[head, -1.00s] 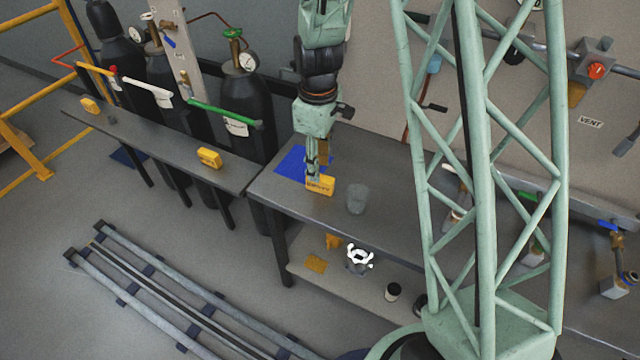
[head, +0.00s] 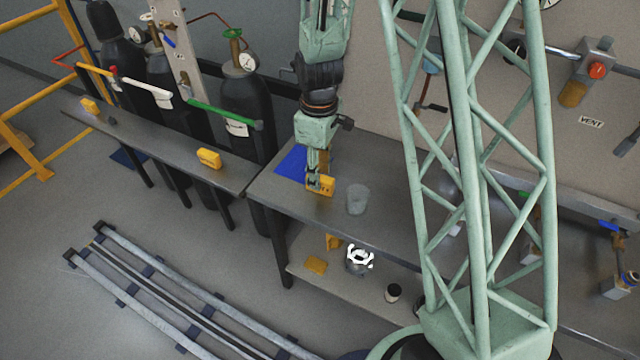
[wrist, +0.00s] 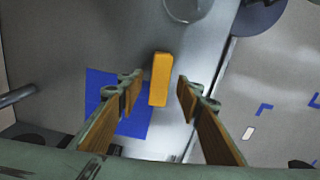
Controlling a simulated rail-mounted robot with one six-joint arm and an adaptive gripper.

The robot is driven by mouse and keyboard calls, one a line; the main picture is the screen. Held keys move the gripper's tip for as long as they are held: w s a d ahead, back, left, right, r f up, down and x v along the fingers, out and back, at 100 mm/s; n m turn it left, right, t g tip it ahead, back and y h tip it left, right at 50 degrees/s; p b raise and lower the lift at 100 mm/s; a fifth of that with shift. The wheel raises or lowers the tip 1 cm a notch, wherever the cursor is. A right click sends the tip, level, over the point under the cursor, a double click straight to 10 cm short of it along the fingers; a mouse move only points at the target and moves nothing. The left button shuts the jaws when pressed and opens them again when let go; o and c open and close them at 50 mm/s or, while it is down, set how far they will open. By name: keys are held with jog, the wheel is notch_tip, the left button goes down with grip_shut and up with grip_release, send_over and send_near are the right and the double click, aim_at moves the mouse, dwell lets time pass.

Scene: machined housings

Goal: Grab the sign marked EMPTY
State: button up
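A yellow block-like sign (head: 326,188) stands on the grey bench, with dark lettering partly covered by a finger and too small to read surely. In the wrist view the yellow sign (wrist: 160,80) is seen from above, between the two brown-padded fingers of my gripper (wrist: 157,92).
A clear cup (head: 358,199) stands right of the sign. A blue mat (head: 291,162) lies to its left. Black gas cylinders (head: 246,105) stand behind the left bench. The lower shelf (head: 335,284) holds a white-and-grey part (head: 359,260) and yellow pieces.

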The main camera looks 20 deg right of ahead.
jog(key=shift+d+f, duration=0.1)
jog(key=shift+f, duration=1.85)
jog(key=c, duration=0.9)
